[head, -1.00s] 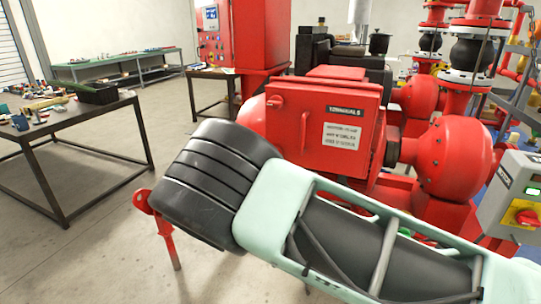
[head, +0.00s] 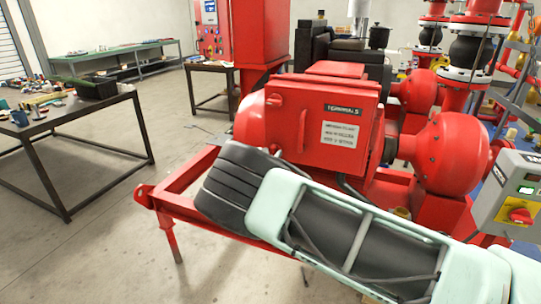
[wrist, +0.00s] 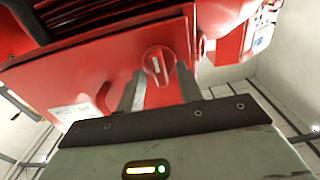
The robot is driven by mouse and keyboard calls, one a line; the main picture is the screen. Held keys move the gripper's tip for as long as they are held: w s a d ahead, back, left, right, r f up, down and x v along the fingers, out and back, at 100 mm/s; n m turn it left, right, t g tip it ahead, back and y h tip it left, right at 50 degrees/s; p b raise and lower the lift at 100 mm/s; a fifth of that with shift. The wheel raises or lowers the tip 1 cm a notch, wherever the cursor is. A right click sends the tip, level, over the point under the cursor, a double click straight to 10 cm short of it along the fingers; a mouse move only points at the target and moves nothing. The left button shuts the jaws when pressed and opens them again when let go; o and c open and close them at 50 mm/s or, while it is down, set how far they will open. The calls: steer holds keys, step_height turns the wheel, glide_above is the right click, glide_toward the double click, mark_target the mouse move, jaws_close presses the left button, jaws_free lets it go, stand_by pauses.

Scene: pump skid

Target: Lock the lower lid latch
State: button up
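The red terminal box lid (head: 325,120) faces me in the head view, with a handle (head: 303,130) and an upper latch (head: 273,101) near its left edge. In the wrist view the lid appears turned over. A round red latch knob (wrist: 157,63) with a pale mark sits near the lid's edge by the motor fins, so it looks like the lower latch. My gripper (wrist: 160,78) is open, its two fingers apart with the tips at either side of this knob. I cannot tell whether they touch it. In the head view my arm hides the gripper's fingers.
The red skid frame (head: 178,200) and pump casing (head: 449,152) surround the box. A grey switch box (head: 510,195) with a red knob stands at right. A dark table (head: 70,120) with loose items is at left. Floor is free between table and skid.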

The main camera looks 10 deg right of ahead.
jaws_close()
steer(key=shift+f+b, duration=0.15)
steer(key=shift+b, duration=0.3)
steer(key=m+b, duration=0.2)
steer(key=b, duration=0.1)
steer(key=shift+f, duration=0.15)
steer(key=m+b, duration=0.8)
steer(key=b, duration=0.4)
steer(key=m+b, duration=0.7)
steer(key=b, duration=0.4)
steer(key=shift+s+d+m+b, duration=0.15)
steer(key=shift+m+b, duration=0.25)
